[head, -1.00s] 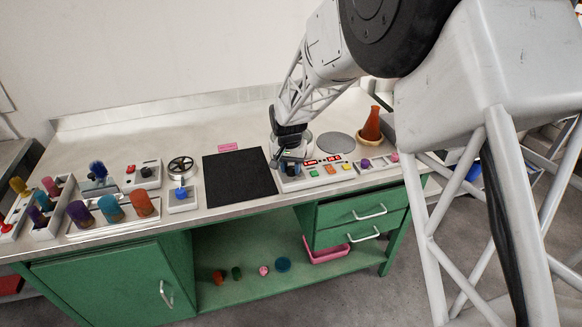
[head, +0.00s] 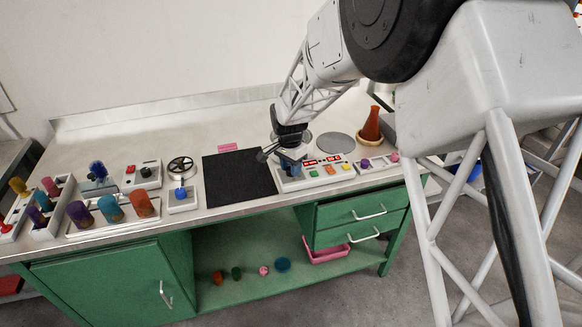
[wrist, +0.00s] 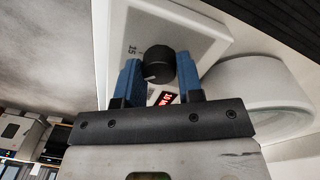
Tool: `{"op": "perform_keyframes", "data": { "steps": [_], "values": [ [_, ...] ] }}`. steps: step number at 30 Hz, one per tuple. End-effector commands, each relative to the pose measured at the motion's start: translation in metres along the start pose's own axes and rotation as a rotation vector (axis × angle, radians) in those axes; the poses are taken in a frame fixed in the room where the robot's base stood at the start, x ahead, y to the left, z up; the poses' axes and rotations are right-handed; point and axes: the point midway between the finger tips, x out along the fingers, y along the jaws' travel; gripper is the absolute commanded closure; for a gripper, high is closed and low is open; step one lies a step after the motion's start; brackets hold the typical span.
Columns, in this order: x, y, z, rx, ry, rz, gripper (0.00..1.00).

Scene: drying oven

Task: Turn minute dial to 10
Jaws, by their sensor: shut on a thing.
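The black round dial (wrist: 160,62) with a pale pointer line sits on a white panel face (wrist: 185,35) in the wrist view. A "15" mark (wrist: 131,50) is printed beside it. My gripper (wrist: 157,70) has its blue fingers shut on the dial, one on each side. Part of a red lit display (wrist: 165,98) shows between the fingers; its digits are not clear. In the head view my gripper (head: 289,166) is at the left end of the control panel (head: 318,184) and hides the dial there.
An orange flask (head: 372,124) stands behind right. Tube racks and small devices fill the bench's left side.

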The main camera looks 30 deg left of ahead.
Motion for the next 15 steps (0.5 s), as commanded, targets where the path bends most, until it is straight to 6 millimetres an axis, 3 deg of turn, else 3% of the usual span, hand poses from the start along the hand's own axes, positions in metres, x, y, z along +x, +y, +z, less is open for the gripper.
{"op": "perform_keyframes", "data": {
  "steps": [6,7,11,15],
  "values": [
    [0.0004,0.0003,0.0004,-0.001,-0.001,0.001,0.89],
    [0.0003,0.0003,0.0003,-0.001,-0.001,0.001,0.61],
    [0.0002,0.0002,0.0003,-0.001,-0.001,0.001,0.41],
    [0.0001,0.0001,0.0002,-0.001,0.0,0.0,0.4]
  ]
}}
